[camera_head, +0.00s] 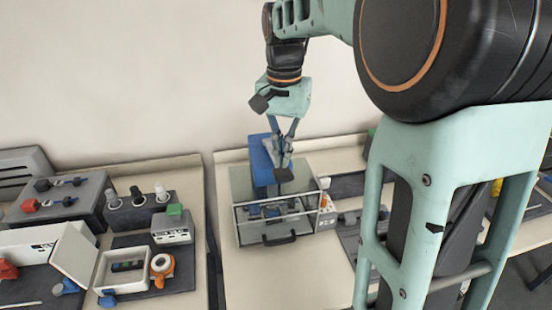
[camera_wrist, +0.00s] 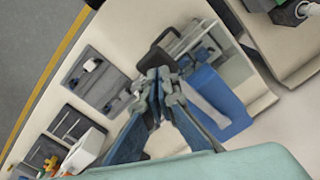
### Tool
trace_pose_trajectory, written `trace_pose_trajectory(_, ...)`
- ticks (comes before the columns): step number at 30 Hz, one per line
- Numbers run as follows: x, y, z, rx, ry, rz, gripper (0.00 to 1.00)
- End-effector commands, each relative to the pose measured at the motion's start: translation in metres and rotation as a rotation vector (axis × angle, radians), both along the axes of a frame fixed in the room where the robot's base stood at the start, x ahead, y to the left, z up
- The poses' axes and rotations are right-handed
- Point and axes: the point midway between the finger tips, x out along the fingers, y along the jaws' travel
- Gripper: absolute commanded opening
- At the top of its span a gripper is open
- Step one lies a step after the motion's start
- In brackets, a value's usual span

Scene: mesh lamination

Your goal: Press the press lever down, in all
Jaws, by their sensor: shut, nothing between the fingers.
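The blue press (camera_head: 259,160) stands in a clear-walled enclosure (camera_head: 238,212) in the middle of the head view. It also shows right of centre in the wrist view (camera_wrist: 228,92). A grey lever arm lies along its top, with a dark end (camera_head: 284,175) toward the front. A dark part by my fingertips in the wrist view (camera_wrist: 153,60) looks like this lever end. My gripper (camera_head: 283,158) points down, shut and empty, just above or beside the lever end. Whether it touches the lever I cannot tell. The lever's exact tilt is unclear.
A dark front handle (camera_head: 280,239) sticks out of the enclosure, with small blue parts inside. A small white and orange item (camera_head: 323,200) stands at its right. Another bench at the left holds a white tray (camera_head: 122,269) and several devices. My arm hides much at the right.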

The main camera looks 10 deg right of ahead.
Motion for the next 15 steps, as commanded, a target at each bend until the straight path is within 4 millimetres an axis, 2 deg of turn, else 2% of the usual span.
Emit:
trace_pose_trajectory(10, 0.0, 0.0, -0.0004, 0.0, 0.0, 0.0, 0.0)
trace_pose_trajectory(15, -0.0003, 0.0001, -0.0081, 0.0, 0.001, 0.0, 0.0)
